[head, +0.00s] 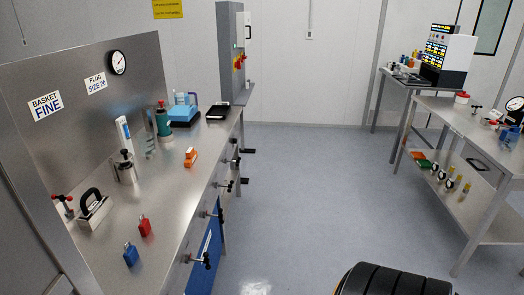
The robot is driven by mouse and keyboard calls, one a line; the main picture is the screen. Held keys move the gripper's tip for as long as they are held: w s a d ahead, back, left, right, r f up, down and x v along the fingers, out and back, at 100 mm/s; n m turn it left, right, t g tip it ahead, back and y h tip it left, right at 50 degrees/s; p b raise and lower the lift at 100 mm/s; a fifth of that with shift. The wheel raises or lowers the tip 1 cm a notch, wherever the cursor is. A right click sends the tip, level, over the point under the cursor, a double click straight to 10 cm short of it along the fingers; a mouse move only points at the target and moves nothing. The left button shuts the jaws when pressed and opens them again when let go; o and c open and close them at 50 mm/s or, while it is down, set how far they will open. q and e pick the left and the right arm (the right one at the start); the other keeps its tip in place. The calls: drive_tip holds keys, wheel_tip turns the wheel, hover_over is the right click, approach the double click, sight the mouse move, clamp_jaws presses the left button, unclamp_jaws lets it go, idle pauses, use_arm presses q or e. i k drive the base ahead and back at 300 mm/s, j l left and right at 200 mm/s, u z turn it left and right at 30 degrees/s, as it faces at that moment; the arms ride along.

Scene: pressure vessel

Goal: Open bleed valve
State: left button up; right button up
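No part labelled as a bleed valve can be made out at this size. A small steel vessel with a black knob on top (125,166) stands upright on the left bench. A green vessel-like object with a red top (164,120) stands further back on the same bench. Several black-handled fittings (203,260) stick out along the bench's front edge; I cannot tell whether any is the valve. A small red-topped fitting (63,205) is at the near left. Neither of my grippers shows in the head view.
The left steel bench (180,215) also holds a blue padlock-like item (131,255), a red one (145,226), an orange item (191,157) and a black-handled block (94,209). A two-level table (450,115) stands at right. The floor between (310,190) is clear.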

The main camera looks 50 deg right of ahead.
sight(229, 186)
drive_tip(key=z, duration=1.5)
drive_tip(key=i+l, duration=0.1)
drive_tip(key=i, duration=0.1)
